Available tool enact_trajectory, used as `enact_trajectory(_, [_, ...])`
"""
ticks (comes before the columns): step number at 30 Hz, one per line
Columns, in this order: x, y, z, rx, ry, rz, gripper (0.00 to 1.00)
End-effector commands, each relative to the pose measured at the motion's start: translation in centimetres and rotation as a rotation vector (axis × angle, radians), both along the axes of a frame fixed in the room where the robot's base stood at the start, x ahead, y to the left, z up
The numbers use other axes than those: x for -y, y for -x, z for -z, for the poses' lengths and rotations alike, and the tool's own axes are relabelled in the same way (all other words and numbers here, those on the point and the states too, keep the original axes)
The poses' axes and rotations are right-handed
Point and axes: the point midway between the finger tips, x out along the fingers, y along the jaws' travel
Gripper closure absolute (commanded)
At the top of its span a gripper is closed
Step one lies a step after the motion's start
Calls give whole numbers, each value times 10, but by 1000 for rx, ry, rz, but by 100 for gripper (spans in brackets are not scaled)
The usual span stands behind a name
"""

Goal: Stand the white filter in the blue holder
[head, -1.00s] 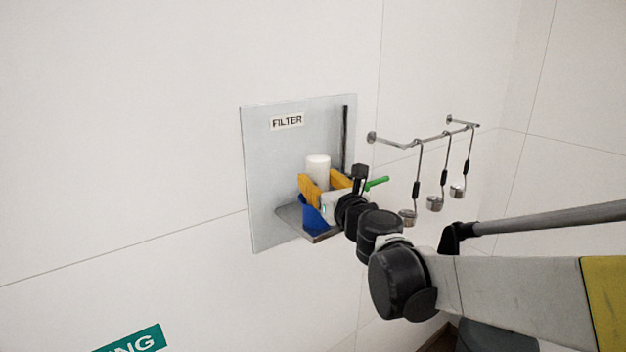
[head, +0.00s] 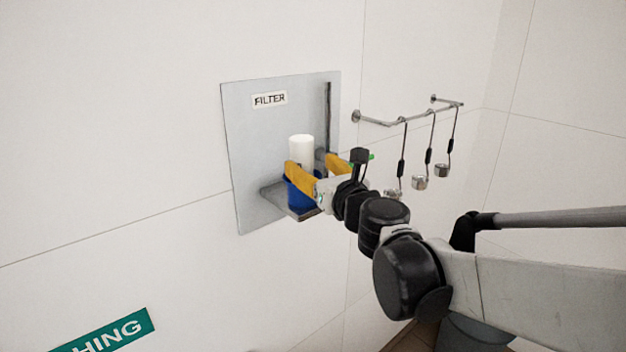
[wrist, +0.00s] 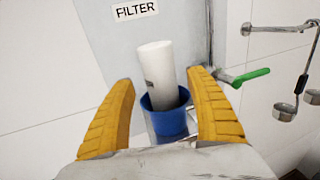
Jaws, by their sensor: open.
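The white filter (head: 301,150) is a white cylinder standing in the blue holder (head: 299,196) on a small metal shelf. In the wrist view the filter (wrist: 158,72) rises out of the blue holder (wrist: 168,122), leaning slightly, with its lower end hidden inside. My gripper (head: 313,165) has yellow fingers and is open. In the wrist view its fingertips (wrist: 160,78) lie to either side of the filter, with a gap on both sides, and nothing is held.
A grey wall panel (head: 250,150) labelled FILTER backs the shelf (head: 272,196). A green handle (wrist: 250,77) sticks out right of the right finger. Several ladles (head: 420,182) hang from a rail (head: 385,122) to the right.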

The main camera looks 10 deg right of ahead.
Motion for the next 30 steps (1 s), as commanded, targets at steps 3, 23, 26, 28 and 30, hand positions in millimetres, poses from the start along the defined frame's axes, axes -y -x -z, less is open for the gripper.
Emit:
enact_trajectory(3, [8,25,3,0,0,0,35])
enact_trajectory(23, [1,125,42,160,848,-210,35])
enact_trajectory(26, [5,160,82,242,1323,-375,35])
enact_trajectory(28, [16,186,112,292,1638,-516,35])
enact_trajectory(30, [34,211,142,337,1924,-676,35])
